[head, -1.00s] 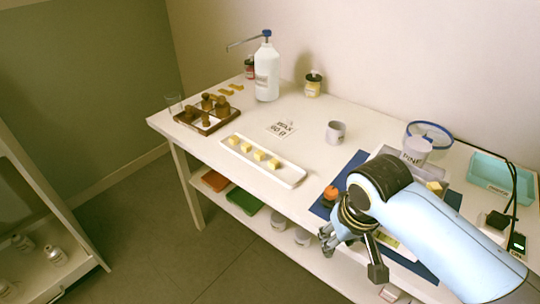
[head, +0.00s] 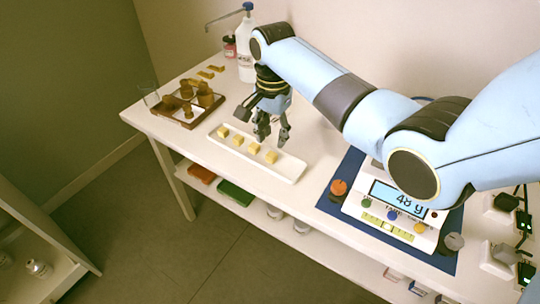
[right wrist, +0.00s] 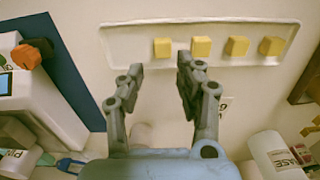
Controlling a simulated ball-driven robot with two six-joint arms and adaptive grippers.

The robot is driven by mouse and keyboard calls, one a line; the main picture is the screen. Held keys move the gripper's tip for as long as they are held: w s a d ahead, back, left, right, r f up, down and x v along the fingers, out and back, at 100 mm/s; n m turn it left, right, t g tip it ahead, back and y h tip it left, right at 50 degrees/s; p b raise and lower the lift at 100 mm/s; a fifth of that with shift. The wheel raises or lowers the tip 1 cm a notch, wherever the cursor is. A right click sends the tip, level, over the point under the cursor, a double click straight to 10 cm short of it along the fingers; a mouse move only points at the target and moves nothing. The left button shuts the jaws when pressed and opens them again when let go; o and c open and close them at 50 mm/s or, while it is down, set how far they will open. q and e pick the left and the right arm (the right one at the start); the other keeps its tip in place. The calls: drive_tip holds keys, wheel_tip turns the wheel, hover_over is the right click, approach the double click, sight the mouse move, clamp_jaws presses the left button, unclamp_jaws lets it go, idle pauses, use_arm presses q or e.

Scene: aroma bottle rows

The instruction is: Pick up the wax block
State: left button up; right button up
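Several small yellow wax blocks stand in a row in a white tray (head: 287,171). In the head view they run from the far-left block (head: 223,132) to the near-right block (head: 271,157). My right gripper (head: 273,138) is open and empty, fingers pointing down, above the back edge of the tray near the right end of the row. In the right wrist view, the tray (right wrist: 125,42) lies beyond the fingertips (right wrist: 160,62). The leftmost block (right wrist: 162,48) there appears between the two fingers, not touched. My left gripper is not in view.
A scale (head: 390,215) reading 48 g sits on a blue mat (head: 336,172) to the right. A brown wooden tray with bottles (head: 188,105) stands left, and a white pump bottle (head: 246,62) behind. The table's front edge is close to the white tray.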

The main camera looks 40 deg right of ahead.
sight(271, 154)
drive_tip(key=shift+w+f, duration=0.1)
drive_tip(key=shift+f, duration=0.45)
drive_tip(key=shift+w+f, duration=0.1)
drive_tip(key=shift+f, duration=0.2)
wheel_tip(271, 154, down, 5)
drive_tip(key=shift+r+b, duration=0.1)
drive_tip(key=shift+b, duration=0.4)
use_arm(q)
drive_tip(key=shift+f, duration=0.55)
use_arm(e)
drive_tip(key=c, duration=0.5)
